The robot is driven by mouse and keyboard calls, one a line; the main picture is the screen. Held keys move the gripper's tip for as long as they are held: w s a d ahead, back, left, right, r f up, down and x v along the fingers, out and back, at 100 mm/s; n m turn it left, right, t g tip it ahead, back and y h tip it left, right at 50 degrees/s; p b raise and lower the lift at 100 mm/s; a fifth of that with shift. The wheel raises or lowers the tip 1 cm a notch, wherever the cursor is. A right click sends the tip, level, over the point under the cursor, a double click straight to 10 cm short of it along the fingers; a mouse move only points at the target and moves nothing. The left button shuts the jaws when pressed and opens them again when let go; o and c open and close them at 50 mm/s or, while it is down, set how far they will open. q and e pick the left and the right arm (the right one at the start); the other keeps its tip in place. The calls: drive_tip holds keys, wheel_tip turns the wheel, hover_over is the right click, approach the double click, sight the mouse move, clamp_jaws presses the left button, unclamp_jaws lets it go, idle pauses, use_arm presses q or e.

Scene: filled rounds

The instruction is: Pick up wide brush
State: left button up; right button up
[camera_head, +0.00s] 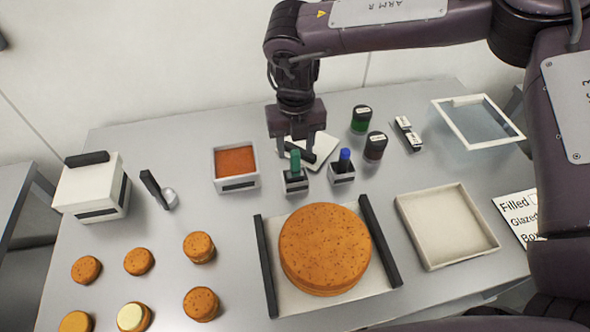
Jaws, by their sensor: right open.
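A green-handled tool (295,161) stands upright in a small white holder (295,186) near the middle of the table. A blue-topped tool (345,155) stands in a similar holder (342,177) just to its right. Their lower ends are hidden, so I cannot tell which one is the wide brush. My right gripper (295,146) is open and points down, above and slightly behind the green-handled tool. It appears empty. A white flat piece (323,146) with a dark bar lies partly hidden behind the gripper. My left gripper is not in view.
A large round cake (325,247) sits on a tray with dark side bars (380,240). An orange-filled container (236,168), two jars (360,120), an empty tray (447,225) and a clear framed panel (478,121) surround it. Small rounds (199,247) lie front left.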

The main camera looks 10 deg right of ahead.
sight(295, 152)
wheel_tip(295, 152, down, 2)
drive_tip(key=shift+w+f+p, duration=0.1)
drive_tip(key=shift+f+p, duration=0.15)
drive_tip(key=shift+p, duration=0.1)
drive_tip(key=shift+f, duration=0.5)
clamp_jaws()
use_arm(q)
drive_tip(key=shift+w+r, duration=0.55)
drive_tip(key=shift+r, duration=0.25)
use_arm(e)
drive_tip(key=shift+r, duration=0.2)
